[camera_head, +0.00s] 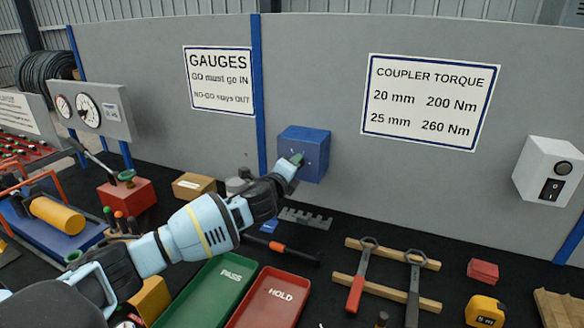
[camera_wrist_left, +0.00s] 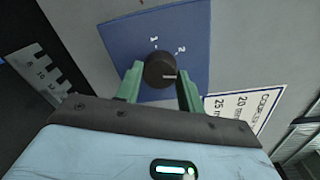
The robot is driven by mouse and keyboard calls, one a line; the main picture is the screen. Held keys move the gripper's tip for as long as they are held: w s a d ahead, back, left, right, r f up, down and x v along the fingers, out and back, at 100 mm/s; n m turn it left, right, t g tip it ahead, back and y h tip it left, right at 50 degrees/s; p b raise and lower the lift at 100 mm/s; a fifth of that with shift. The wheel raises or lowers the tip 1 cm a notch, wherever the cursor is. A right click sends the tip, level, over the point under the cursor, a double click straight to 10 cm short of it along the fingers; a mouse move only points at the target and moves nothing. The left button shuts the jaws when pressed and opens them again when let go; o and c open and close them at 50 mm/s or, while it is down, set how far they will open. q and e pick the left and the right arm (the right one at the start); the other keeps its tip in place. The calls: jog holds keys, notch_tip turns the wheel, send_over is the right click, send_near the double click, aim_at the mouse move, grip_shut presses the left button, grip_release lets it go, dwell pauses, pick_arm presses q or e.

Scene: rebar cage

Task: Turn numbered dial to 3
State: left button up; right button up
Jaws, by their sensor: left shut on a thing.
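A blue box (camera_head: 312,146) is mounted on the grey panel. Its front face (camera_wrist_left: 115,42) carries a round black dial (camera_wrist_left: 159,68) in the left wrist view. Figures 1 and 2 show above and to the upper right of the dial; no 3 can be made out. A white pointer line on the dial points right in that view, past the 2. My left gripper (camera_wrist_left: 160,72) has its green fingers on both sides of the dial, shut on it. In the head view my left gripper (camera_head: 292,164) covers the dial. My right gripper is out of view.
Below on the black bench are a green PASS tray (camera_head: 208,292), a red HOLD tray (camera_head: 268,298), a notched grey plate (camera_head: 305,218) and wrenches on wooden rails (camera_head: 395,250). A white switch box (camera_head: 550,170) is on the panel at right. The panel around the blue box is clear.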

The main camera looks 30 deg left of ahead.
pick_arm(q)
jog(key=shift+m, duration=1.3)
jog(key=shift+f, duration=0.1)
jog(key=o, duration=1)
jog(key=shift+s, duration=0.1)
jog(key=s, duration=0.7)
jog(key=shift+s+d+r, duration=0.25)
jog(key=shift+s+d, duration=0.05)
jog(key=shift+d, duration=0.1)
jog(key=shift+f, duration=0.1)
